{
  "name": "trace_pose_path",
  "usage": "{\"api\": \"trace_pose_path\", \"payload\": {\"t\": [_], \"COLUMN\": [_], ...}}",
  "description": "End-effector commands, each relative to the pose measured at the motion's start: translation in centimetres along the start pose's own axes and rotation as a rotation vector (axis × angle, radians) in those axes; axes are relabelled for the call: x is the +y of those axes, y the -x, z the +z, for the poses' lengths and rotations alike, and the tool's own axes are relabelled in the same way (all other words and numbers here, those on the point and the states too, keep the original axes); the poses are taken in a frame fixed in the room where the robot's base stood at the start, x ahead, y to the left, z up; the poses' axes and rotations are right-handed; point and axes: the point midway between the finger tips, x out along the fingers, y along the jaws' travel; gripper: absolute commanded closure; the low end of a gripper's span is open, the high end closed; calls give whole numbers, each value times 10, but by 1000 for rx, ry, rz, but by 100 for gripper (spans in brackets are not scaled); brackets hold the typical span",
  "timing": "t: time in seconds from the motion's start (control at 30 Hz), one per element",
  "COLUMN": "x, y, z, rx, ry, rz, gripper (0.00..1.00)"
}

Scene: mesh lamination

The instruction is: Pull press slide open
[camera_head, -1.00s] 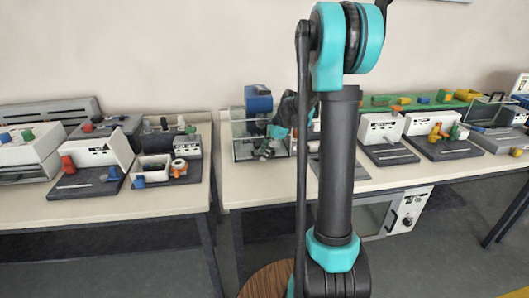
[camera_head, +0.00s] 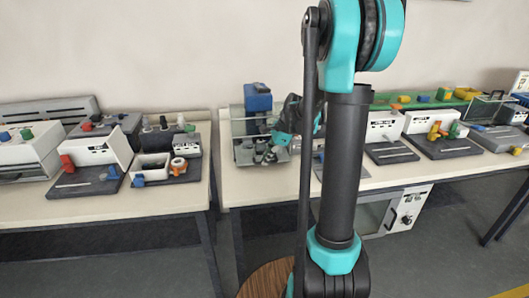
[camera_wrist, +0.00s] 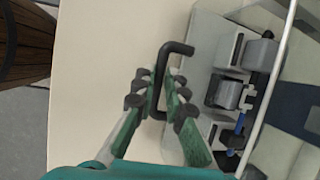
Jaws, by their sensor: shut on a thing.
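The press (camera_head: 258,98) stands on the right-hand bench with a blue upper block and a grey base. In the wrist view a black bar handle (camera_wrist: 161,88) sticks out from the pale body of the press unit. My gripper (camera_wrist: 161,80) has its two green fingers on either side of this handle and is shut on it. Grey blocks (camera_wrist: 228,92) and a blue part lie just right of the handle, behind a clear panel edge (camera_wrist: 268,95). In the head view my gripper (camera_head: 284,137) is at the right front of the press, partly hidden by my arm.
Other grey stations with coloured knobs stand on the left bench (camera_head: 110,205) and farther right on the same bench. A white cabinet (camera_head: 408,208) is under the right bench. A round wooden stool (camera_head: 268,281) is on the floor in front. Bare bench top lies left of the handle in the wrist view.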

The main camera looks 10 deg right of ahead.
Motion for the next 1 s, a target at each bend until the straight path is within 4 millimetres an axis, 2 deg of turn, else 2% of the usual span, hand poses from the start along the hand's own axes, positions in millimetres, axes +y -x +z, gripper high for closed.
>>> {"api": "trace_pose_path", "payload": {"t": [0.03,0.2,0.4,0.53,0.83,0.87,1.0], "x": [12,49,78,85,86,86,86], "y": [3,9,13,14,14,14,14], "z": [1,4,7,7,7,7,7], "rx": [0,0,-1,-1,-1,-1,-1], "ry": [-1,-2,-2,-1,-1,-1,-1], "rz": [-1,-2,-2,-2,-2,-2,-1], "gripper": [100,100,100,100,100,85,68]}}
